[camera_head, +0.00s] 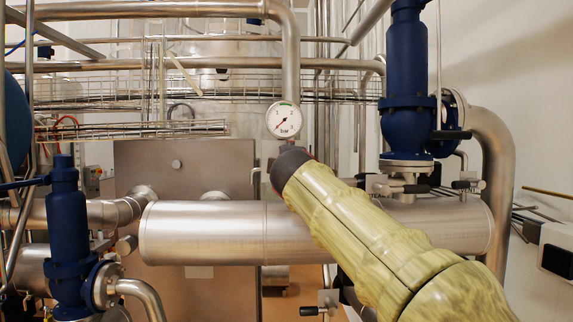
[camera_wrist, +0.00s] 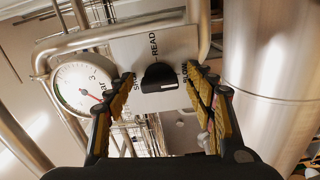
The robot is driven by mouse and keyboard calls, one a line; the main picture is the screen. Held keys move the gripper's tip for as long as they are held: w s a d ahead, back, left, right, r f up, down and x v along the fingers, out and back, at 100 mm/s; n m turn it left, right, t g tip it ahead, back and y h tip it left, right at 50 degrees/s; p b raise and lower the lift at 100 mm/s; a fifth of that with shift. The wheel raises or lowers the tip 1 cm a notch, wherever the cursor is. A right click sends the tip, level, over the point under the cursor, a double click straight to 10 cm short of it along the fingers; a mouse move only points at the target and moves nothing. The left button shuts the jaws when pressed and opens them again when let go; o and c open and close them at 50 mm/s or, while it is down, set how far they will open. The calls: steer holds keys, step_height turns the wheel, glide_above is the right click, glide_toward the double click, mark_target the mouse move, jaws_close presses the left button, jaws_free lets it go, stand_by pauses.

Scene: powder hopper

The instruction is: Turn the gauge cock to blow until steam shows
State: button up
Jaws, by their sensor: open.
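The gauge cock's black knob (camera_wrist: 160,76) sits on a pale plate (camera_wrist: 125,52) in the wrist view. The plate reads READ above the knob; partly covered words, apparently SHUT and BLOW, stand to its left and right. A small white mark shows low on the knob; which word it points to I cannot tell. The round gauge (camera_wrist: 84,88) is left of the plate, and also shows in the head view (camera_head: 284,120). My gripper (camera_wrist: 160,80) is open, its yellow-padded fingers on either side of the knob; contact is not clear. My arm hides the cock in the head view. No steam shows.
A large steel pipe (camera_head: 200,232) runs across below the gauge. Blue valves stand at right (camera_head: 408,50) and lower left (camera_head: 67,225). In the wrist view, a thin pipe (camera_wrist: 198,25) and a wide steel cylinder (camera_wrist: 268,70) lie close right of my fingers.

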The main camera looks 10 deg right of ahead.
steer(key=s+a, duration=0.2)
steer(key=s, duration=0.9)
steer(key=shift+s+a, duration=0.2)
steer(key=shift+s, duration=0.2)
steer(key=s+d+f+m+g, duration=0.1)
steer(key=s+f+m+g, duration=0.25)
steer(key=f, duration=0.95)
steer(key=s+d+f+m+g, duration=0.1)
steer(key=s+f+m+g, duration=0.25)
steer(key=f, duration=0.95)
steer(key=s+f+m+g+y+b, duration=0.3)
steer(key=s+f+m+g+b, duration=0.2)
steer(key=s+f, duration=2)
steer(key=shift+f+m+b, duration=0.55)
steer(key=shift+f+m, duration=0.65)
steer(key=shift+f, duration=0.85)
